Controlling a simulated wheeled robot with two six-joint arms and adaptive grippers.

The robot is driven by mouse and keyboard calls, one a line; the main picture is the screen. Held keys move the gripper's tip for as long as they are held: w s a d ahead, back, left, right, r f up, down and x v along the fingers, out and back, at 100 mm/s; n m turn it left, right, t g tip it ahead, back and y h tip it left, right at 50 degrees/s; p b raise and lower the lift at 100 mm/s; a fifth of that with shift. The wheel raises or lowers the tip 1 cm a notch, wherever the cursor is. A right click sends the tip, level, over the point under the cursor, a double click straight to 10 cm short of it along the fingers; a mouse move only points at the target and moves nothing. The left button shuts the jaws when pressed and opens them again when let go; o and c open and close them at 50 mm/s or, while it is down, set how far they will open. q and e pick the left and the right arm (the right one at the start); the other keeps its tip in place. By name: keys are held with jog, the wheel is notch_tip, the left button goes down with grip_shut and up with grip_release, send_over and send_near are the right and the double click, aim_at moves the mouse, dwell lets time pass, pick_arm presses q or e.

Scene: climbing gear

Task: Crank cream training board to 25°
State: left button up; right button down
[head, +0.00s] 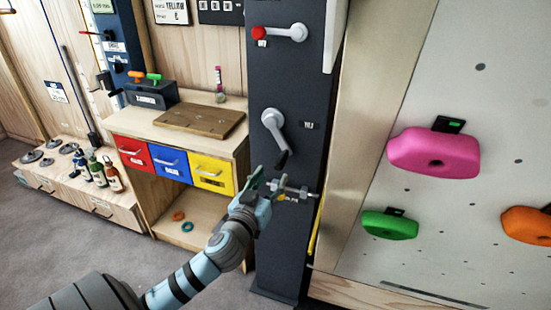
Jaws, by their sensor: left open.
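The training board (455,210) fills the right of the head view, pale, with pink, green and orange holds on it. A dark column (280,85) stands left of it. On the column is a grey crank (273,124) with a black handle (283,160) hanging down and to the right. Above it is a second lever (285,32) with a red knob. My left gripper (262,184) is open, below the crank handle and next to a metal pin or bolt fitting (291,192) on the column. Whether it touches the fitting I cannot tell. My right gripper is out of view.
A wooden cabinet (200,128) with red, blue and yellow drawers stands left of the column. A brown board (200,121) lies on top. A low bench (115,212) with bottles and discs is at the far left. The grey floor in front is clear.

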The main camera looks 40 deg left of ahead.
aim_at(283, 158)
pick_arm(q)
jog(key=x, duration=1)
jog(key=shift+w+a+f, duration=0.15)
jog(key=shift+w+a, duration=0.05)
jog(key=shift+w, duration=0.05)
jog(key=shift+a, duration=0.1)
jog(key=shift+s+a, duration=0.1)
jog(key=shift+s, duration=0.05)
jog(key=c, duration=0.6)
grip_shut()
